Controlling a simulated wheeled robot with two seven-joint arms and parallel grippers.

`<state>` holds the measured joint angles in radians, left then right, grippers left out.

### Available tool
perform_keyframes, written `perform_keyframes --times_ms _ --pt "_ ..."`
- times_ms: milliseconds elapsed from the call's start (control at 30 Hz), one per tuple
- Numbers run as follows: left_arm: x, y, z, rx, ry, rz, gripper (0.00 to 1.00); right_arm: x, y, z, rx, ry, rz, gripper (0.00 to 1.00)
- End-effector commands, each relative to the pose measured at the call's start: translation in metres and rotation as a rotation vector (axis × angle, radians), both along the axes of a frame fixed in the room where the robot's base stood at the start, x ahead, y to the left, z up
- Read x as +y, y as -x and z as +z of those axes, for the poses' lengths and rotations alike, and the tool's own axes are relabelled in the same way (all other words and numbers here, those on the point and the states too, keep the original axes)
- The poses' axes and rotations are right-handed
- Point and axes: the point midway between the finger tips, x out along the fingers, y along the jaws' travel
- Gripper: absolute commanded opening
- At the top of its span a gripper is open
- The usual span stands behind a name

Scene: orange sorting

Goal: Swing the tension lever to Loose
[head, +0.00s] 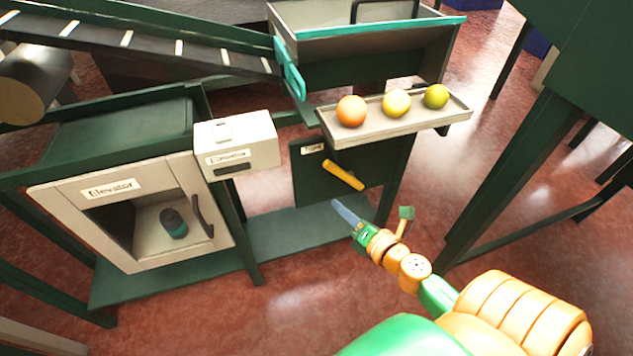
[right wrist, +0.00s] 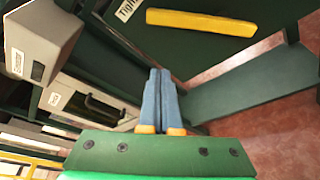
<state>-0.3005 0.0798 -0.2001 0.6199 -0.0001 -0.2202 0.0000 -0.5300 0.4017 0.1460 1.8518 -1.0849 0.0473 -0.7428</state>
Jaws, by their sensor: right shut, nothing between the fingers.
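The yellow tension lever (head: 343,175) is mounted on a dark green panel (head: 310,180) below the fruit tray. It slants down to the right in the head view. In the right wrist view the lever (right wrist: 200,22) lies above and ahead of the fingertips, with a label reading "Tight" (right wrist: 127,9) near its left end. My right gripper (head: 338,206) is shut and empty, just below the lever and apart from it. Its blue fingers (right wrist: 160,75) lie together in the right wrist view. My left gripper is not in view.
A tray (head: 455,112) with three fruits (head: 397,103) juts out above the lever. A white box (head: 262,150) sits left of the panel. The elevator cabinet (head: 60,200) holds a dark can (head: 173,222). A green shelf (head: 300,232) runs below. A green table (head: 590,60) stands right.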

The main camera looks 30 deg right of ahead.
Motion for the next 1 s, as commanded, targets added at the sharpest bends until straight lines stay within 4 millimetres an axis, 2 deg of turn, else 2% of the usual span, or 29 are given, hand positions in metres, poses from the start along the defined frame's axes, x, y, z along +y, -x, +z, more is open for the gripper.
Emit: perform_keyframes --times_ms 167,267,667,800,1000 --pt "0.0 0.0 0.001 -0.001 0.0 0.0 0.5 0.0 -0.003 0.0 0.0 -0.004 -0.001 0.0" --pt "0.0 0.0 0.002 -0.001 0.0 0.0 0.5 0.0 -0.014 -0.002 -0.001 -0.004 -0.002 0.0" --pt "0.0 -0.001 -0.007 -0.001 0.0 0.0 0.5 0.002 -0.098 -0.022 -0.001 -0.006 -0.004 0.0" --pt "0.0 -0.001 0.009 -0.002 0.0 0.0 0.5 -0.015 -0.094 -0.004 0.003 -0.002 -0.003 0.0" --pt "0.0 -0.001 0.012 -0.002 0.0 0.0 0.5 -0.027 -0.091 0.004 0.003 -0.006 -0.002 0.0"
